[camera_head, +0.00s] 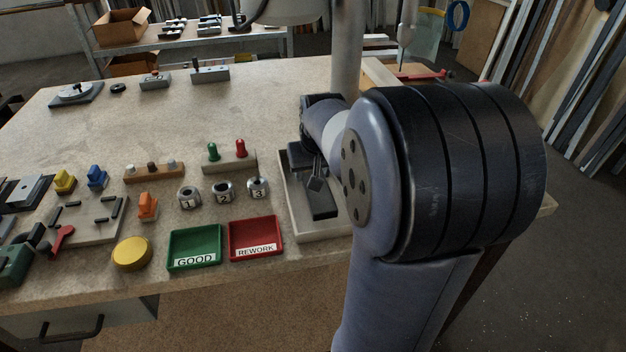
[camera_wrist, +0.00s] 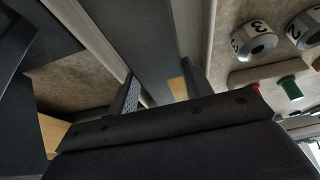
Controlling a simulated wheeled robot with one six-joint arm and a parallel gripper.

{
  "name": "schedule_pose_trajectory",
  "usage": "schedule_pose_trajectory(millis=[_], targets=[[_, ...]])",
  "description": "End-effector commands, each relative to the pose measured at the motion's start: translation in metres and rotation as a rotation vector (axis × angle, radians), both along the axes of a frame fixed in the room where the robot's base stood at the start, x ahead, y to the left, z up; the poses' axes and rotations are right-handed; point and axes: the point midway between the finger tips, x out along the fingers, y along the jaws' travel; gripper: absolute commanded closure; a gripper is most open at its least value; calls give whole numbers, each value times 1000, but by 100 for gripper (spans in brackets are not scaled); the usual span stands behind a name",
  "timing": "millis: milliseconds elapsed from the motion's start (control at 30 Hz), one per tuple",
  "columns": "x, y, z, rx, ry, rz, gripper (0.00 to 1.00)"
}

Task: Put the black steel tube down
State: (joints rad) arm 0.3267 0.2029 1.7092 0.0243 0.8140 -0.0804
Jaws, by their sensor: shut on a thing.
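My gripper (camera_head: 314,184) is low over the long, pale tray (camera_head: 322,233) at the right part of the bench. In the wrist view its two fingers (camera_wrist: 158,90) stand on either side of a long dark bar, the black steel tube (camera_wrist: 140,42), and are shut on it. In the head view a dark piece of it (camera_head: 321,205) shows inside the tray outline below the fingers. My arm hides the tray's right side and the tube's far part. Whether the tube touches the tray floor I cannot tell.
Left of the tray lie a red REWORK bin (camera_head: 254,234), a green GOOD bin (camera_head: 194,243), several numbered rings (camera_head: 223,192) and a block with green and red knobs (camera_head: 229,160). A yellow disc (camera_head: 132,253) is farther left. The back middle of the bench is clear.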

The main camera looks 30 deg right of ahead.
Motion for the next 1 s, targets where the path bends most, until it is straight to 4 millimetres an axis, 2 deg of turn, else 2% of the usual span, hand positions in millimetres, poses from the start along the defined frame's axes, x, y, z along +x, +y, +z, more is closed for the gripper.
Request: schedule_pose_trajectory(millis=[33, 167, 567, 600, 833, 1000], targets=[[0, 0, -9, 1, 2, 0, 100], [0, 0, -21, 0, 0, 0, 100], [0, 0, -26, -1, -2, 0, 100], [0, 0, -26, 0, 0, 0, 50], [0, 0, -25, 0, 1, 0, 31], [0, 0, -25, 0, 1, 0, 30]])
